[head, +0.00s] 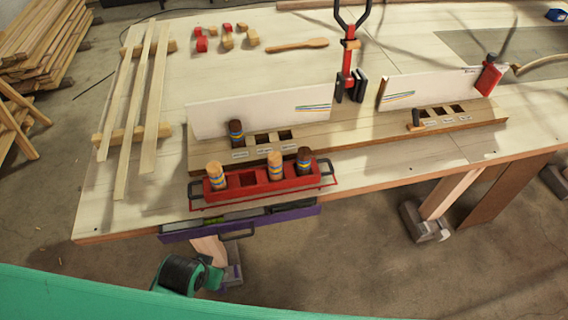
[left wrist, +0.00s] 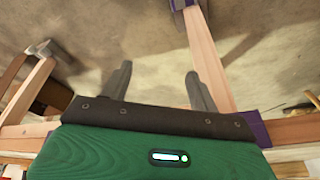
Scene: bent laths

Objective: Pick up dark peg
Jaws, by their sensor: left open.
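A dark brown peg (head: 304,160) with coloured bands stands upright at the right end of the red tray (head: 247,192) in the head view. Another dark banded peg (head: 235,132) stands at the left end of the wooden slotted board (head: 210,158) behind the tray. Two light banded pegs, one at left (head: 215,175) and one right of the middle (head: 275,166), also stand in the tray. My left gripper (left wrist: 158,72) shows in the left wrist view with its two fingers apart and nothing between them. It points at floor and table legs, away from the pegs. My right gripper is not visible.
White panels (head: 260,102) rise behind the slotted boards. A red clamp (head: 347,70) stands between them. Pale laths (head: 140,95) lie at the left. A purple drawer (head: 240,224) hangs below the table's front edge. Small blocks and a wooden spoon (head: 297,45) lie at the back.

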